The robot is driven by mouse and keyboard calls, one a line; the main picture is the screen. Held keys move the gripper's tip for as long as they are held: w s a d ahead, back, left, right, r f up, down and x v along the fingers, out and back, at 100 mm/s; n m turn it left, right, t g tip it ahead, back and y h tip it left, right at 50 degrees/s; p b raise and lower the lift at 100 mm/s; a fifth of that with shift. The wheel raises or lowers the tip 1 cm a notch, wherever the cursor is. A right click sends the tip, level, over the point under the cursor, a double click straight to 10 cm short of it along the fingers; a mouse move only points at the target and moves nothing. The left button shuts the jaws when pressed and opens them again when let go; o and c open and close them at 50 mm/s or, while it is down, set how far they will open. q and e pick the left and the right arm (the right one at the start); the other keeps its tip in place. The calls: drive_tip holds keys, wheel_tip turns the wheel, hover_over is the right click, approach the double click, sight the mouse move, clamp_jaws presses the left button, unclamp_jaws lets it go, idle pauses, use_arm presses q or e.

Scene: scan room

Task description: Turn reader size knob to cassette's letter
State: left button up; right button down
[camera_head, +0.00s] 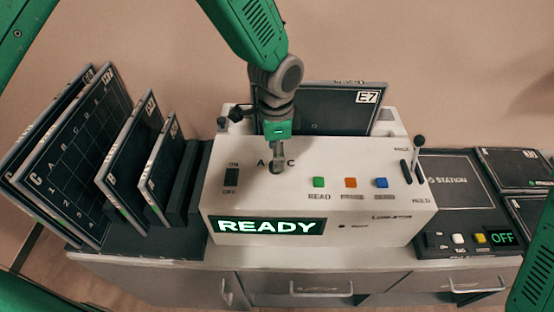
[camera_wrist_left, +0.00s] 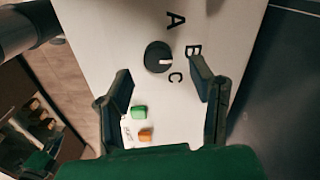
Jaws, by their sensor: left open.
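The white reader (camera_head: 375,222) stands on the counter with a lit READY display (camera_head: 268,227).
Several cassettes (camera_head: 75,150) lettered C and B lean in a rack at left. Green, orange and blue buttons (camera_head: 350,183) sit right of the knob; a black switch (camera_head: 231,177) is left. A lever (camera_head: 419,155) stands at right, beside the station (camera_head: 455,185).

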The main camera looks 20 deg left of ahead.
use_arm(q)
wheel_tip(320, 180, up, 8)
drive_tip(key=shift+r, duration=0.15)
drive_tip(key=shift+w, duration=0.1)
idle(0.4)
